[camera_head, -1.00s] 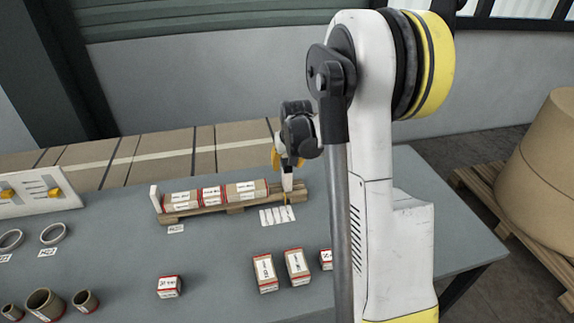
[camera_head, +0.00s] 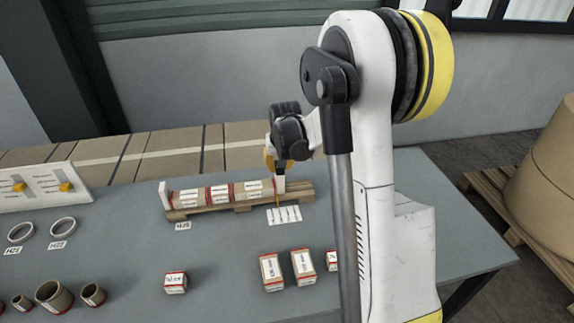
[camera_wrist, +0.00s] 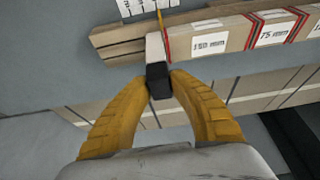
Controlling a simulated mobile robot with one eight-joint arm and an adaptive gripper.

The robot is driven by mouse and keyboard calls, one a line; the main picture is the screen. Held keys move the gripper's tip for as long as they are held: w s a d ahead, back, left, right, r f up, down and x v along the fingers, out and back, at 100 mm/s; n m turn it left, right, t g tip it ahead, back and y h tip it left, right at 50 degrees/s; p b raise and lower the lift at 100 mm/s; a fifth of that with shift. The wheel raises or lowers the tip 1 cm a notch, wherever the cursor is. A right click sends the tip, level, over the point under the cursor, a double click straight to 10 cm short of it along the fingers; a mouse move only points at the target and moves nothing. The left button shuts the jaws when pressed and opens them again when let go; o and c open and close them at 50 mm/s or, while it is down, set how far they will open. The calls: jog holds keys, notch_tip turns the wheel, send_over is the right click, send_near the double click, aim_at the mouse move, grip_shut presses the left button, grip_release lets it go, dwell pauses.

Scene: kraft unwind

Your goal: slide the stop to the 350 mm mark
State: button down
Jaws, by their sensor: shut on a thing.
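The stop (camera_head: 280,185) is a small upright white piece with a black grip on the wooden rail (camera_head: 303,191). In the wrist view the stop (camera_wrist: 154,47) stands at the left end of a block labelled 150 mm (camera_wrist: 208,43), close against it; I cannot tell whether they touch. A thin orange pointer (camera_wrist: 160,20) runs from it beside the white scale card (camera_head: 284,215). The card's figures are too small to read. My gripper (camera_head: 277,163) is shut on the stop's black grip, its yellow fingers (camera_wrist: 158,84) on either side.
Several labelled blocks (camera_head: 220,195) line the rail up to a white end plate (camera_head: 165,195). Loose boxes (camera_head: 272,272) stand at the front. Rings (camera_head: 63,226), tubes (camera_head: 54,296) and a white panel with yellow sliders (camera_head: 43,188) are at left. The mid-table is clear.

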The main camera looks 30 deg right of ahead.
jog(key=c, duration=1.2)
grip_release()
jog(key=shift+d+f, duration=0.1)
jog(key=shift+d, duration=0.05)
jog(key=shift+s, duration=0.1)
jog(key=v, duration=1.2)
jog(key=s+a+n+t+b, duration=0.1)
jog(key=s+a, duration=0.5)
jog(key=s, duration=0.1)
jog(key=s+a+f+n+t+y+b, duration=0.1)
jog(key=s+a+n, duration=0.1)
jog(key=s+a, duration=0.5)
jog(key=s+a+f+n+t+b, duration=0.1)
jog(key=s+a+b, duration=0.1)
jog(key=s+a, duration=0.5)
jog(key=shift+s+n+y, duration=0.3)
jog(key=shift+s+y, duration=0.05)
jog(key=shift+y, duration=0.05)
